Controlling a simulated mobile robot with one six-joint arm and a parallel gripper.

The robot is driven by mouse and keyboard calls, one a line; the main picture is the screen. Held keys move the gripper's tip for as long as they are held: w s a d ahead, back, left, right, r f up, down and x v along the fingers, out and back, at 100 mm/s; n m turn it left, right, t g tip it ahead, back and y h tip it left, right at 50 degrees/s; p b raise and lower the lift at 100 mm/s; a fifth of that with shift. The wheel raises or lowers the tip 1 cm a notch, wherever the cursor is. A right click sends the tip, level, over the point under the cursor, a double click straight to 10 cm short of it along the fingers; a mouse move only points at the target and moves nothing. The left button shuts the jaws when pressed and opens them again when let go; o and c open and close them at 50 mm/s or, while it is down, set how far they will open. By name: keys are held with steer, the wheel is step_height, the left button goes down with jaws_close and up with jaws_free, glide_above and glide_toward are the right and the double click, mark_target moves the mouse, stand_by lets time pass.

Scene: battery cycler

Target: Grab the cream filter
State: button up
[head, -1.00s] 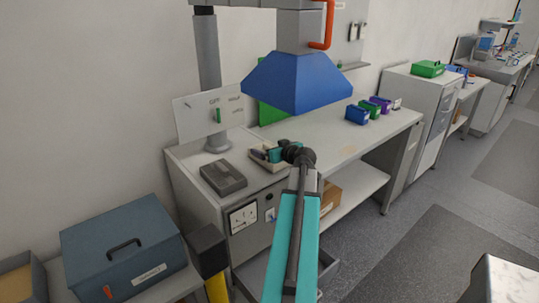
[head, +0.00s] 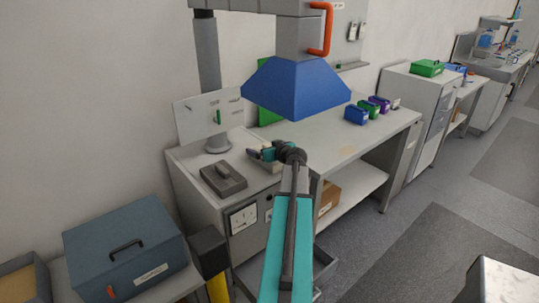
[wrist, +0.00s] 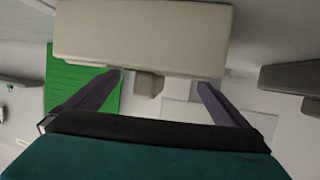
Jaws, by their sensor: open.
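My gripper (head: 258,154) is open at a cream container (head: 270,166) on the left part of the bench. In the wrist view the two dark fingers (wrist: 160,85) stand apart. A broad cream body (wrist: 143,38) fills the top of that view, just past the fingertips. A small beige-grey block (wrist: 150,86) shows at its edge, in the gap between the fingers. I cannot tell which of these is the cream filter, or whether either finger touches anything. In the head view my arm and gripper hide part of the container.
A dark grey device (head: 223,180) lies left of my gripper. A blue hood (head: 296,87) hangs above the bench. Blue, green and purple bins (head: 368,108) stand farther right. A blue-grey case (head: 125,245) is at the lower left. The bench middle (head: 325,135) is mostly clear.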

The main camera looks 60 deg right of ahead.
steer(key=shift+x, duration=0.9)
steer(key=shift+c, duration=0.3)
steer(key=c, duration=0.9)
